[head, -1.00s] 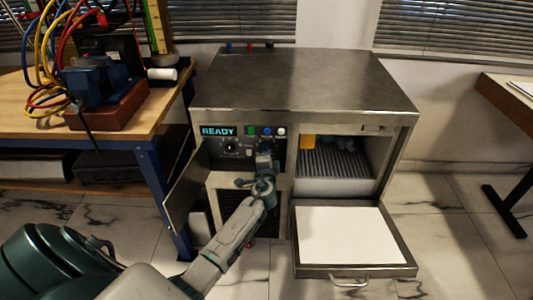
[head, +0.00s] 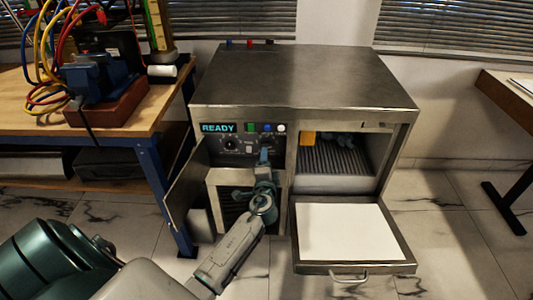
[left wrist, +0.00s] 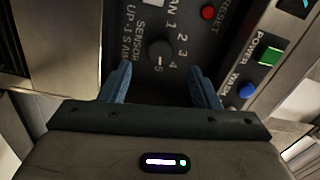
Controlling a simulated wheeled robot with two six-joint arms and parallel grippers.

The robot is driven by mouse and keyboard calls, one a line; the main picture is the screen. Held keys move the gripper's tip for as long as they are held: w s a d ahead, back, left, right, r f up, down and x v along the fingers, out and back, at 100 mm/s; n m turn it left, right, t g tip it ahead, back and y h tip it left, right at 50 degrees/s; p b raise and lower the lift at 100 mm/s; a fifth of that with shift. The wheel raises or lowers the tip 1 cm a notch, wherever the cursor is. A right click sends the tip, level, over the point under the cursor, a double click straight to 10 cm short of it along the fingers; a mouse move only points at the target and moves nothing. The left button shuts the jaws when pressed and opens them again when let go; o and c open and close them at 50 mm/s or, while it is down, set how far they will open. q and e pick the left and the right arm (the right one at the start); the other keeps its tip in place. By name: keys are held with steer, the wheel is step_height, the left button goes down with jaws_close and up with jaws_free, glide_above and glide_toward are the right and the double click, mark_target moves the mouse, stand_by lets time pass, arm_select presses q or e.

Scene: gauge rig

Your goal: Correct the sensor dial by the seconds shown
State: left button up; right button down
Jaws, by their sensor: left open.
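The control panel sits in the left bay of a steel cabinet, below a lit READY display (head: 217,128). A round dark knob (left wrist: 160,48) shows in the left wrist view between print reading "SENSOR UP -1 S" and a row of numbers, 1 to 5. I cannot tell for sure whether it is the sensor dial. Another dial (head: 231,146) shows at the panel's left in the head view. My left gripper (head: 265,154) is open in front of the panel; its blue fingers (left wrist: 160,85) stand either side of the knob's line, apart from it. My right gripper is not in view.
Near the knob are a red reset button (left wrist: 208,12), a green button (left wrist: 270,54) and a blue button (left wrist: 246,90). An open door (head: 186,188) stands left of the panel. A pulled-out drawer (head: 402,262) juts out at right. A workbench (head: 120,150) stands left.

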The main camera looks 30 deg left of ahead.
arm_select(q)
steer(key=v, duration=0.4)
steer(key=shift+s+d, duration=0.15)
steer(key=shift+s, duration=0.1)
